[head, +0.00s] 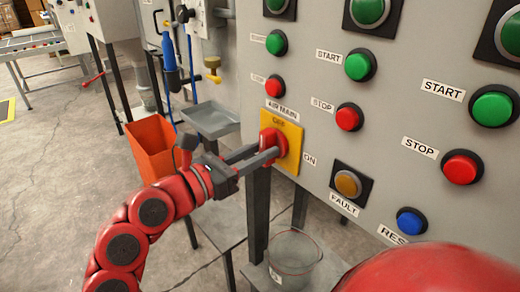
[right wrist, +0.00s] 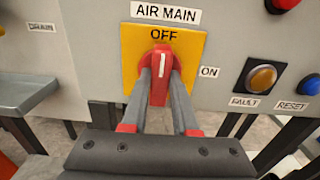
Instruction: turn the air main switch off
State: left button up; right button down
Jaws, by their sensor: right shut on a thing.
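The air main switch is a red rotary knob (head: 281,142) on a yellow plate (head: 291,165) at the lower left of the grey panel. In the right wrist view the knob (right wrist: 161,62) has a white line that stands upright, toward the word OFF at the top of the yellow plate (right wrist: 192,52). The ON label (right wrist: 209,72) is to the right of the plate. My right gripper (head: 268,150) is shut on the knob, with one finger on each side of it, as the right wrist view (right wrist: 160,82) shows. My left gripper is not in view.
Green START and red STOP buttons fill the panel (head: 320,98) to the right. An amber FAULT button (head: 348,184) and a blue RESET button (head: 411,221) sit nearby. An orange bin (head: 152,146), a grey tray (head: 211,120) and a clear bucket (head: 294,258) are near the arm.

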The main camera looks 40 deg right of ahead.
jog(key=c, duration=0.7)
grip_release()
jog(key=a, duration=0.5)
jog(key=s+a, duration=0.1)
jog(key=a, duration=1.1)
jog(key=shift+s+a, duration=0.2)
